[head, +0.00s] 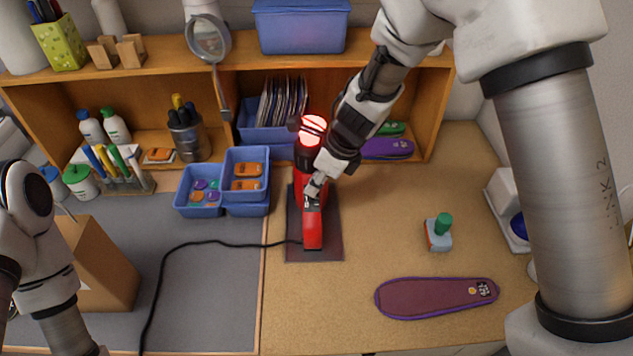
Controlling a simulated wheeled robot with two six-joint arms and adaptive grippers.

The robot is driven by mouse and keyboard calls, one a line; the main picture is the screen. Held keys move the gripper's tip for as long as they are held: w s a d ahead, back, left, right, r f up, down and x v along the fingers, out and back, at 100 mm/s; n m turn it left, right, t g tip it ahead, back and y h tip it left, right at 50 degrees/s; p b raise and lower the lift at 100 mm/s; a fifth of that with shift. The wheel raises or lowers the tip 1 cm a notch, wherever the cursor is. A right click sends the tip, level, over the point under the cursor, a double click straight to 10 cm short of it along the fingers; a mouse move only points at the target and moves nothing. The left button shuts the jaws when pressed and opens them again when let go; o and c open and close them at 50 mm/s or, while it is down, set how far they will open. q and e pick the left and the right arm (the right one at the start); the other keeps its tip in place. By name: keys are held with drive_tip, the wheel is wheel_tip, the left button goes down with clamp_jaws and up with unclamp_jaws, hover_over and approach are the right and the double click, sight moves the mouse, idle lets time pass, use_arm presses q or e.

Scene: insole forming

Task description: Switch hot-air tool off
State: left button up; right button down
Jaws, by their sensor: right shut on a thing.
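The red hot-air tool (312,230) is in the middle of the table, over a dark mat (330,250). Its round end (313,128) glows bright red-white. A black cord runs from its near end to the left and down. My right gripper (314,189) reaches in from the upper right and is shut on the tool's red body. The gripper hides part of the tool, and its switch cannot be made out. My left arm shows at the left edge; its gripper fingers are not in view.
A purple-edged insole (436,297) lies at the front right, with a green-knobbed tool (439,231) behind it. Blue bins (200,210) stand left of the hot-air tool. A wooden shelf (150,52) spans the back. A cardboard box (105,265) stands left.

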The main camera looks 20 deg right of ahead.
drive_tip(key=c, duration=1.1)
unclamp_jaws()
drive_tip(key=v, duration=1.2)
drive_tip(key=shift+f, duration=0.1)
